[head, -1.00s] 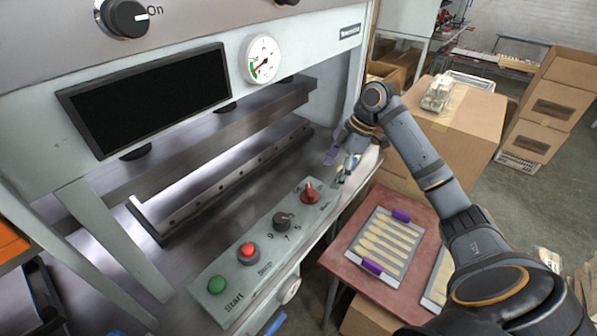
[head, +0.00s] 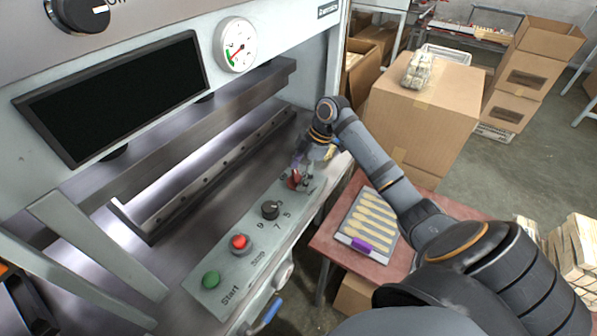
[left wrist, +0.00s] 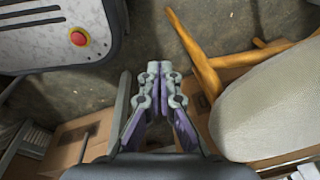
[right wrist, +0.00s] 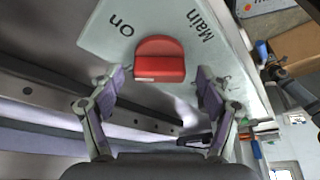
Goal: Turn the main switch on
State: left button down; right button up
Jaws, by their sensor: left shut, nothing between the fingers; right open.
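The main switch is a red knob (right wrist: 160,60) on the light control panel, with the words "On" and "Main" beside it in the right wrist view. In the head view the red knob (head: 294,179) is at the panel's far end, partly hidden by my right gripper (head: 305,178). In the right wrist view my right gripper (right wrist: 155,85) is open, with one finger on each side of the knob and visible gaps. I cannot tell whether the fingertips reach down around it. My left gripper (left wrist: 153,72) is shut and empty, away from the panel, over the floor.
The panel also carries a black selector knob (head: 270,209), a red stop button (head: 240,243) and a green start button (head: 210,280). A red table (head: 328,239) with a tray of wooden spoons stands right of the press. Cardboard boxes (head: 425,110) stand behind it.

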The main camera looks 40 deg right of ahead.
jog(key=shift+f, duration=0.15)
jog(key=c, duration=1.2)
jog(key=shift+o, duration=0.2)
jog(key=shift+r+m+p, duration=0.25)
jog(key=shift+m+p, duration=0.15)
jog(key=shift+p, duration=0.35)
jog(key=m+t+p, duration=0.1)
jog(key=m+p, duration=0.2)
jog(key=p, duration=0.1)
jog(key=m+t+h+p, duration=0.1)
jog(key=m+p, duration=0.2)
jog(key=p, duration=0.1)
jog(key=shift+s+a+r, duration=0.1)
jog(key=shift+s+a, duration=0.05)
jog(key=shift+a, duration=0.05)
pick_arm(q)
notch_tip(320, 180, up, 12)
jog(key=s+p, duration=0.2)
jog(key=p, duration=0.1)
jog(key=shift+r, duration=0.2)
pick_arm(e)
jog(key=shift+f+m+h, duration=0.25)
jog(key=shift+m+h, duration=0.35)
jog(key=shift+m, duration=0.6)
